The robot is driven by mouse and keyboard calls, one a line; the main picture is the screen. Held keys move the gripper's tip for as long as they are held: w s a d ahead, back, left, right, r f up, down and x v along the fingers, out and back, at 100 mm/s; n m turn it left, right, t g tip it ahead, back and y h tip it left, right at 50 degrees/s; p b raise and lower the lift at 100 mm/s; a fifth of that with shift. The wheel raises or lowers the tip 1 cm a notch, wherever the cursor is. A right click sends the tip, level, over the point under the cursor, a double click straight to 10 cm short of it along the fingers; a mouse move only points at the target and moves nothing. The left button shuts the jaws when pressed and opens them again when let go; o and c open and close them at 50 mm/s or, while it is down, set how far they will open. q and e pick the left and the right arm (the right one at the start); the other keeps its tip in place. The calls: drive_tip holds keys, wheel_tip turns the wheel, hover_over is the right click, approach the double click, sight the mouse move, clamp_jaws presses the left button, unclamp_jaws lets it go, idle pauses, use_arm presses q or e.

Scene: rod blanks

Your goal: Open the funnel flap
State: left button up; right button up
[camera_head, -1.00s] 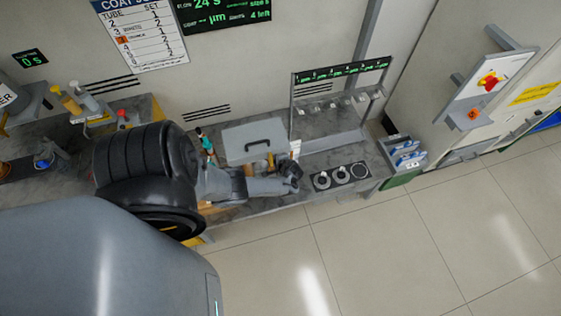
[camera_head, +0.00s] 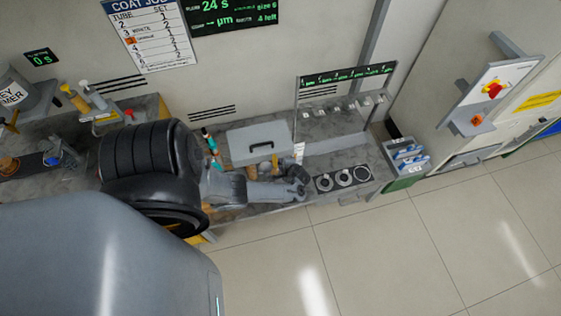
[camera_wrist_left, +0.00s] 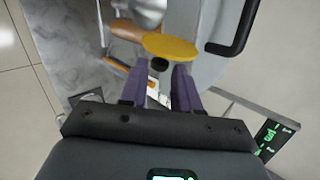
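In the left wrist view, a flat yellow oval piece (camera_wrist_left: 170,47) with a small black knob (camera_wrist_left: 158,64) under its near edge lies just ahead of my left gripper (camera_wrist_left: 160,78). It looks like the flap, but I cannot be sure. The purple fingers are apart, with the knob near the gap between their tips; contact cannot be told. A rounded metal part (camera_wrist_left: 148,10), perhaps the funnel, shows beyond it. In the head view, my left gripper (camera_head: 297,182) is low over the bench, right of a small yellow-orange piece (camera_head: 275,162). My right gripper is out of view.
A grey box (camera_head: 244,150) with a black handle (camera_head: 264,147) stands close behind the gripper; its handle (camera_wrist_left: 238,32) is near in the wrist view. A dial panel (camera_head: 343,178) lies to the right, below a rack (camera_head: 345,72). Bottles (camera_head: 75,97) stand far left.

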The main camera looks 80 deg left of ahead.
use_arm(q)
drive_tip(key=p+v, duration=0.2)
drive_tip(key=v, duration=0.4)
drive_tip(key=shift+d+r, duration=0.2)
